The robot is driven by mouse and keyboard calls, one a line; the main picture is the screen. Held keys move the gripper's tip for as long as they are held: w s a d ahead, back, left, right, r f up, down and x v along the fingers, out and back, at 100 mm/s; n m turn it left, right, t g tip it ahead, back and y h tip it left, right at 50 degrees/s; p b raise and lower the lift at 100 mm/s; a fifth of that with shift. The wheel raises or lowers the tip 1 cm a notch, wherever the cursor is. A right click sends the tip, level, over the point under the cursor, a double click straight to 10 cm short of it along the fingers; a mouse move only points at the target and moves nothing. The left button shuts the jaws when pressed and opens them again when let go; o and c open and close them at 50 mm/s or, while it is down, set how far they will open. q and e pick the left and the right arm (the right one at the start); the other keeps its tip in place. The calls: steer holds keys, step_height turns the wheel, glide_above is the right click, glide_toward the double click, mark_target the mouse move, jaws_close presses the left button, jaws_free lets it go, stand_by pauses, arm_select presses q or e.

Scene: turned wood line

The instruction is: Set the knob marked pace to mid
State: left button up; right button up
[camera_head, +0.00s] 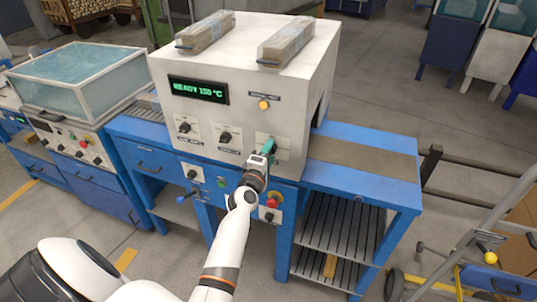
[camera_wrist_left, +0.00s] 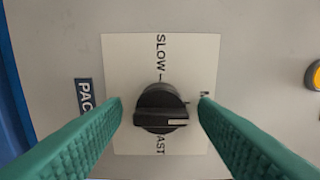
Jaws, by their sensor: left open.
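The pace knob (camera_wrist_left: 160,108) is a black round knob on a white plate (camera_wrist_left: 128,60) in the left wrist view. SLOW reads above it and FAST, partly covered, below it. A further mark at the right is mostly hidden by a finger. The knob's white line points right in this view. A dark PACE label (camera_wrist_left: 84,95) is partly covered at the left. My left gripper (camera_head: 265,153) is open, its green fingers on either side of the knob, with visible gaps. In the head view the gripper hides this knob.
The knob is on a white machine (camera_head: 240,85) with a lit display (camera_head: 198,90). Two other black knobs (camera_head: 224,136) are left of my gripper, and an orange button (camera_head: 264,105) is above it. A red button (camera_head: 271,203) is below. Two wrapped bundles (camera_head: 287,41) lie on top.

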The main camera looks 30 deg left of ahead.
arm_select(q)
steer(key=shift+s, duration=0.1)
steer(key=b+v, duration=0.1)
steer(key=v, duration=1)
steer(key=shift+s+d+b, duration=0.2)
steer(key=shift+s+b, duration=0.1)
steer(key=shift+s, duration=0.1)
